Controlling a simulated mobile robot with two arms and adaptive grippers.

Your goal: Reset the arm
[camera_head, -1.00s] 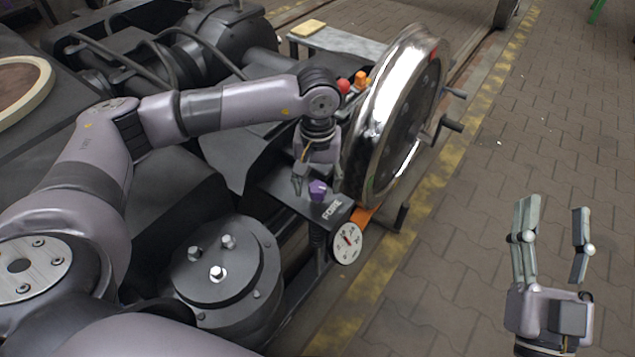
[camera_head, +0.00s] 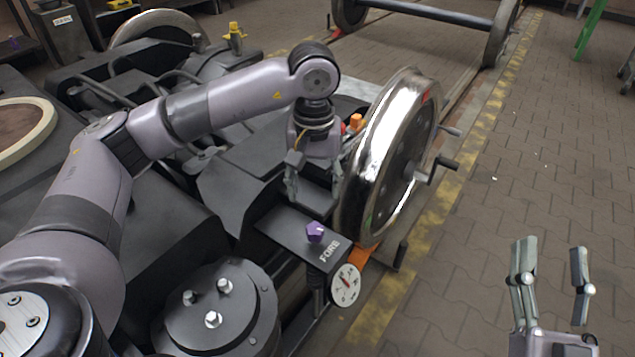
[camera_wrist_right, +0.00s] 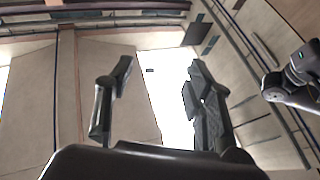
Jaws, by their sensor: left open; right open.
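My left arm reaches in from the left in the head view. Its gripper (camera_head: 313,186) points down, open and empty, above and behind a small purple piece (camera_head: 315,232). The purple piece sits on a dark plate marked FORE (camera_head: 290,226), apart from the fingers. My right gripper (camera_head: 551,262) stands at the lower right over the paved floor, fingers up, open and empty. In the right wrist view its two fingers (camera_wrist_right: 158,92) are spread with nothing between them, against the ceiling and bright windows.
A shiny wheel (camera_head: 390,160) with dark handles stands right of my left gripper. A round dial gauge (camera_head: 345,285) hangs by the plate. A black cylinder with bolts (camera_head: 215,310) is at the lower front. Paved floor (camera_head: 530,180) on the right is clear.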

